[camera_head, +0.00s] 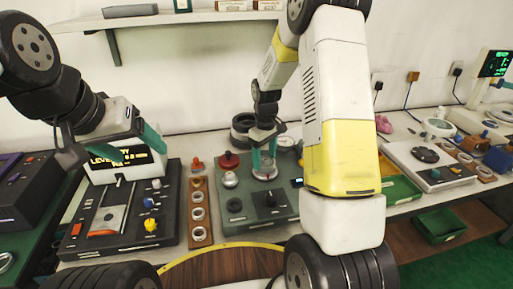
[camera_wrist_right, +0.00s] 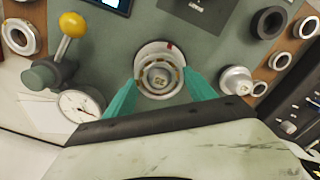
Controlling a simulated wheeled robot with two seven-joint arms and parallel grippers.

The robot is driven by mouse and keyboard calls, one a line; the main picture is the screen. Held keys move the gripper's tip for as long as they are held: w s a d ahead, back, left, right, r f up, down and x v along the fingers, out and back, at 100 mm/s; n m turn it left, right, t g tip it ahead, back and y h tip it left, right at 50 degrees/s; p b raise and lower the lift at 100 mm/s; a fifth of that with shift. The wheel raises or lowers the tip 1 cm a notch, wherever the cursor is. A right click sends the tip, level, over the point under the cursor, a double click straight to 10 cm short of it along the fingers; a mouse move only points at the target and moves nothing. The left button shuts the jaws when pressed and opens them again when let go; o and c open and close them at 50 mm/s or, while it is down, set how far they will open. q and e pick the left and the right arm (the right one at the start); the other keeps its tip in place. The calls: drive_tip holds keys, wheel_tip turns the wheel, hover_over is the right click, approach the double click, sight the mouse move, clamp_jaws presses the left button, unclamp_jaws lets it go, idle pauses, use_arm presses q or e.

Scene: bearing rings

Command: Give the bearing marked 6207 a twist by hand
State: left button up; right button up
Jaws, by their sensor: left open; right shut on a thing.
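A silver bearing (camera_wrist_right: 159,77) sits on a round seat of the green test fixture (camera_wrist_right: 118,40). It also shows in the head view (camera_head: 264,173). Its ring has a red mark at the rim, and any number on it is too small to read. My right gripper (camera_wrist_right: 160,88) has its teal fingers on either side of the bearing and is shut on it, and it comes down from above in the head view (camera_head: 264,158). My left gripper (camera_head: 132,154) is open and empty, above the black device at the left.
A dial gauge (camera_wrist_right: 80,105) and a yellow-knobbed lever (camera_wrist_right: 72,25) stand beside the bearing. A wooden strip (camera_head: 200,238) holds several rings left of the fixture. A black device (camera_head: 118,215) with knobs lies further left. A grey instrument (camera_head: 430,165) stands at the right.

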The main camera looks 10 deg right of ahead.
drive_tip(key=shift+n, duration=2.2)
drive_tip(key=o, duration=1.9)
drive_tip(key=shift+r, duration=3.9)
drive_tip(key=shift+r, duration=0.1)
wheel_tip(320, 180, up, 6)
drive_tip(key=m+t, duration=0.1)
drive_tip(key=m, duration=0.1)
hover_over(266, 167)
drive_tip(key=s+r+m+t, duration=0.2)
drive_tip(key=s+r+m, duration=0.1)
drive_tip(key=s+r, duration=0.45)
drive_tip(key=s+r+m+t, duration=0.1)
drive_tip(key=s+m, duration=0.1)
drive_tip(key=s, duration=0.2)
drive_tip(key=s+a+r+m+t+y, duration=0.1)
drive_tip(key=s+m, duration=0.1)
drive_tip(key=s, duration=0.3)
drive_tip(key=s+a+r+m+t+y, duration=0.1)
drive_tip(key=s+m, duration=0.1)
drive_tip(key=s, duration=0.2)
drive_tip(key=shift+s+r, duration=0.2)
drive_tip(key=shift+s, duration=0.15)
